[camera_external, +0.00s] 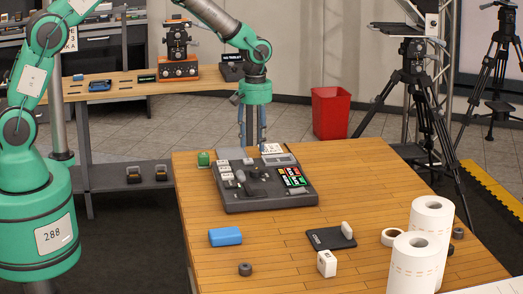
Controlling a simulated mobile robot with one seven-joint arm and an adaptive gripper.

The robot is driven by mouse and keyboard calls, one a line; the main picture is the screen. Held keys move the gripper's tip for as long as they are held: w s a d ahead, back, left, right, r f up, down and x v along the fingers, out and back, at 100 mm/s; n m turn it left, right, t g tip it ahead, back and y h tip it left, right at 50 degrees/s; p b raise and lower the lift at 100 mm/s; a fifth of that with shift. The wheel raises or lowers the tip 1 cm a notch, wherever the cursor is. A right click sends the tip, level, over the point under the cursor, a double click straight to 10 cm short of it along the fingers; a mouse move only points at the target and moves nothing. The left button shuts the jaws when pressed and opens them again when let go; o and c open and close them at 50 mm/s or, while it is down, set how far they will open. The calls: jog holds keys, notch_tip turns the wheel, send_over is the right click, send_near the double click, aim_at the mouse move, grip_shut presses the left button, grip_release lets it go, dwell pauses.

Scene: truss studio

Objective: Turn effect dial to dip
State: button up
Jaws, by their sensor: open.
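A dark switcher panel (265,202) lies on the wooden table. It carries white labelled keys at its left, red and green buttons (293,177) at its right, and a black raised control (256,172) near its middle. I cannot tell whether that control is the effect dial, and the word "dip" is too small to read. My gripper (253,143) points straight down over the panel's far edge, with its two fingers apart and nothing seen between them. I cannot tell whether the fingertips touch the panel.
The wooden table (375,183) also holds a blue block (225,237), a black pad (331,239), a white cube (327,263), a tape roll (393,237) and two paper rolls (412,266) at the front right. A green item (203,159) sits at the panel's far left. The table's right middle is clear.

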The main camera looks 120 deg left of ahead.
aim_at(255, 170)
notch_tip(255, 170, down, 9)
dwell(0.4)
jog(key=c, duration=1.2)
jog(key=shift+o, duration=0.2)
